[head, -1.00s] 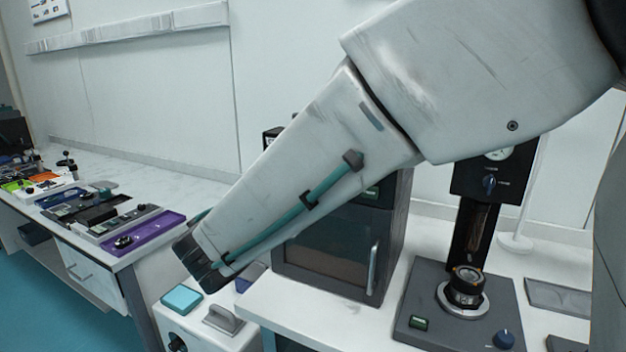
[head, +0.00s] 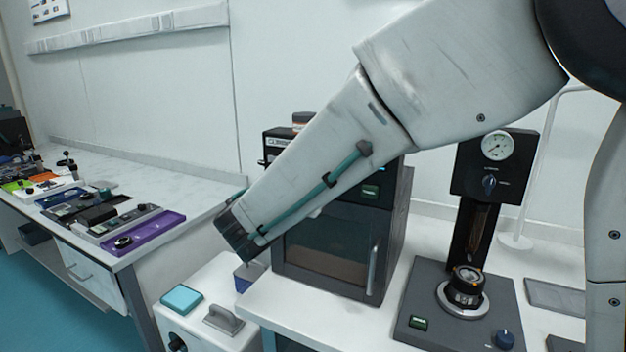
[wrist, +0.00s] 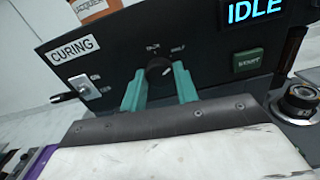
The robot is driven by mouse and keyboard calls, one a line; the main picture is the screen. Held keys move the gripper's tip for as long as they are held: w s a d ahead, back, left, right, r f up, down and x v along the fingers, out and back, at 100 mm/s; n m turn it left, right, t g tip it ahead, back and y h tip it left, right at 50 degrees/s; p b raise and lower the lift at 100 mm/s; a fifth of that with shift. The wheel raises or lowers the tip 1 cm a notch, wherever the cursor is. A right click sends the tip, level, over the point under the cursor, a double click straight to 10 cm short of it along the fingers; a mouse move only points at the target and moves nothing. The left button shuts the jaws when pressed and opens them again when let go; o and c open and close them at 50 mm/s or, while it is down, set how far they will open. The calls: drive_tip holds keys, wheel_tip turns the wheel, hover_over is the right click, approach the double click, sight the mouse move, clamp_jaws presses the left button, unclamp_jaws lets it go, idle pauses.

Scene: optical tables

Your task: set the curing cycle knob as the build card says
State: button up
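The curing oven is a dark box (head: 335,245) on the white bench in the head view, partly covered by my arm. In the wrist view its panel shows a CURING label (wrist: 73,49), a blue IDLE display (wrist: 254,10) and a green START button (wrist: 247,61). The black cycle knob (wrist: 157,74) has a white mark that seems to point right and slightly up. My gripper (wrist: 159,76) is open, a teal finger on each side of the knob, with gaps showing. I cannot tell how deep the fingers reach. No build card is readable.
A switch (wrist: 84,88) sits on the panel left of the knob. A jar (head: 301,120) stands on the oven. A black press with a gauge (head: 496,147) stands to the right. A white cabinet with a teal pad (head: 182,299) is at front left.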

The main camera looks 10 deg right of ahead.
idle(0.3)
drive_tip(key=n, duration=0.5)
drive_tip(key=shift+n, duration=0.4)
drive_tip(key=n, duration=0.5)
drive_tip(key=shift+n, duration=0.7)
drive_tip(key=o, duration=1)
drive_tip(key=v, duration=0.8)
